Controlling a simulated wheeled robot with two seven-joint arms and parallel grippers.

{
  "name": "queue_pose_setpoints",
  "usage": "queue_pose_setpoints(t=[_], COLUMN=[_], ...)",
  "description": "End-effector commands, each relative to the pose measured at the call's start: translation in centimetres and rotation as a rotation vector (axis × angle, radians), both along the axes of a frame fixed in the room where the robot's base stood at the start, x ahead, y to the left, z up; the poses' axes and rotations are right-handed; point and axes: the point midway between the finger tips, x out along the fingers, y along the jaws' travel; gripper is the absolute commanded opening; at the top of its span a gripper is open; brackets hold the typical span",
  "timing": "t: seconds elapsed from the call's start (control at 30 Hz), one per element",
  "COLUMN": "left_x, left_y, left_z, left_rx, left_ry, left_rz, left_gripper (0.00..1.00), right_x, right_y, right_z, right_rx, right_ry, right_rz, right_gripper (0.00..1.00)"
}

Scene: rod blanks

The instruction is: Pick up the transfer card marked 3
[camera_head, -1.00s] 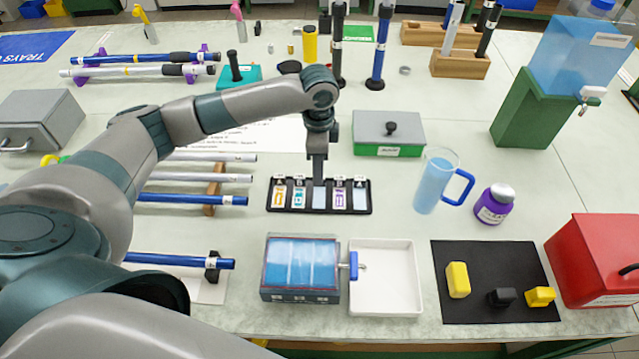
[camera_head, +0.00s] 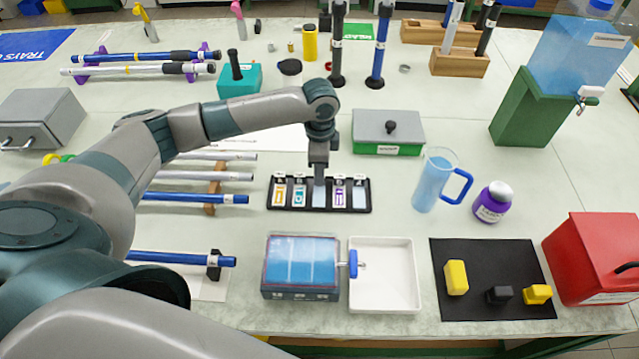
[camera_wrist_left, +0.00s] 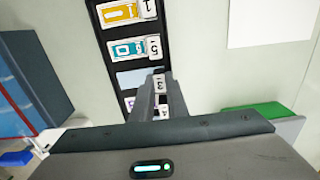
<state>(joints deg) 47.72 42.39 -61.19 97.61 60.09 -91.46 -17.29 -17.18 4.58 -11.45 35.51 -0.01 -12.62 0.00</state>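The card holder (camera_head: 319,209) is a black tray on the table with a row of numbered cards. My left gripper (camera_head: 319,182) reaches straight down over its middle slot. In the left wrist view, the tab marked 3 (camera_wrist_left: 159,84) shows between the tips of my left gripper (camera_wrist_left: 161,76), with a pale blue face beside it. The fingers stand close about the tab; whether they press on it is unclear. The orange card marked 1 (camera_wrist_left: 127,12) and the teal card marked 5 (camera_wrist_left: 133,49) lie beyond. A tab marked 4 shows nearer, partly hidden. My right gripper is not in view.
A grey-lidded green box (camera_head: 388,133) stands behind the holder, and a blue-handled jug (camera_head: 433,180) to its right. A blue-windowed box (camera_head: 301,267) and a white tray (camera_head: 383,306) stand in front. Blue and silver rods lie at the left.

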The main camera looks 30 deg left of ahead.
Motion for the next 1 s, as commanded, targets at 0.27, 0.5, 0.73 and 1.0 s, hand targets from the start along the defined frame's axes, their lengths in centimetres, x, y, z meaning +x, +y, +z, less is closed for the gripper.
queue_pose_setpoints(t=[0.27,0.5,0.73,1.0], left_x=[0.0,0.1,-0.1,-1.8], left_y=[0.0,0.0,-0.7,-5.7], left_z=[0.1,1.2,4.3,7.4], left_rx=[0.000,-0.001,-0.002,-0.003], left_ry=[0.000,-0.003,-0.002,-0.003], left_rz=[0.000,-0.001,-0.005,-0.005], left_gripper=[0.00,0.00,0.00,0.00], right_x=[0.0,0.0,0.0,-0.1], right_y=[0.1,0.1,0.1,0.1], right_z=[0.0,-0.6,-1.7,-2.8], right_rx=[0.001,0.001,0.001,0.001], right_ry=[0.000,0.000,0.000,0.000], right_rz=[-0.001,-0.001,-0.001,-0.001], right_gripper=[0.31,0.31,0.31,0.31])
